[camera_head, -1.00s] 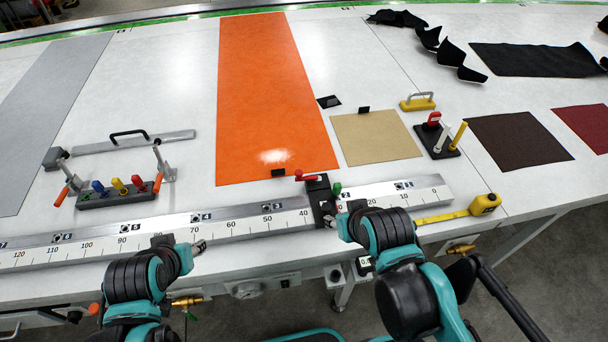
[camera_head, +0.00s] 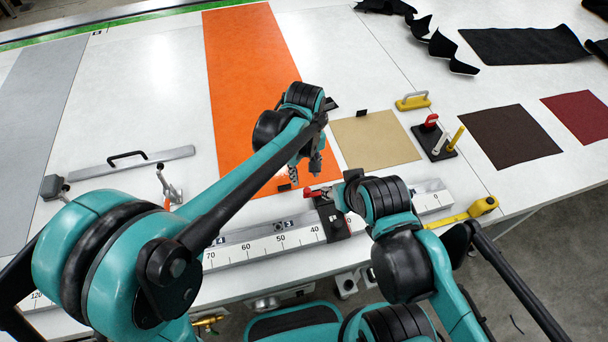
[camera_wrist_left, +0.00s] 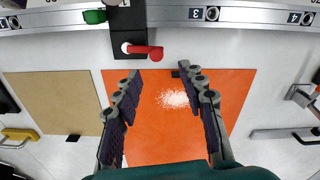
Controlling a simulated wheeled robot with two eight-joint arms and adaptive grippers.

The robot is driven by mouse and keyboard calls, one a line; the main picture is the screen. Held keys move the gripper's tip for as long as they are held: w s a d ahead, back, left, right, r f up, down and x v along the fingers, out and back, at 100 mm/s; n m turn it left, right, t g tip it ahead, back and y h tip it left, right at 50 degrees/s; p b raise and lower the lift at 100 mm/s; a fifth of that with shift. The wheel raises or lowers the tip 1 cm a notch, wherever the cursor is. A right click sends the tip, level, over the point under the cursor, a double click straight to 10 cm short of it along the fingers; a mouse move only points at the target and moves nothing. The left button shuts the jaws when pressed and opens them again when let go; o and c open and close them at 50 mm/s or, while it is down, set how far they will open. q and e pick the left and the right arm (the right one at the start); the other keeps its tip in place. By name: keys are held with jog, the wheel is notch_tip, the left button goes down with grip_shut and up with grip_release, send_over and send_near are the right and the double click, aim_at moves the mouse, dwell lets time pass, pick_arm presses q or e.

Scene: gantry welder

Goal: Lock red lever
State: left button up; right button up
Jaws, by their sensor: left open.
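The red lever (camera_head: 314,193) sticks out from the black clamp block (camera_head: 333,220) on the silver ruler rail. In the left wrist view the red lever (camera_wrist_left: 148,51) lies sideways, its red knob end pointing right from a white pivot on the block (camera_wrist_left: 127,20). My left gripper (camera_head: 305,172) is open and empty, above the orange sheet just behind the lever. In the left wrist view its fingertips (camera_wrist_left: 160,76) are apart, with the lever just beyond them, near the left finger. My right gripper is by the block's right side, its fingers hidden by its own arm.
The orange sheet (camera_head: 250,80) and tan sheet (camera_head: 375,138) lie flat behind the rail (camera_head: 270,246). A green knob (camera_wrist_left: 95,16) sits beside the block. A tool stand (camera_head: 436,142) and yellow tape measure (camera_head: 483,206) are to the right.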

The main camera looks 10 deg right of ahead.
aim_at(307, 190)
pick_arm(q)
jog(key=shift+d+f, duration=0.2)
jog(key=shift+d, duration=0.2)
notch_tip(307, 190, down, 8)
jog(key=shift+s+r+b, duration=0.1)
jog(key=shift+r+b, duration=0.1)
jog(key=shift+b, duration=0.7)
grip_shut()
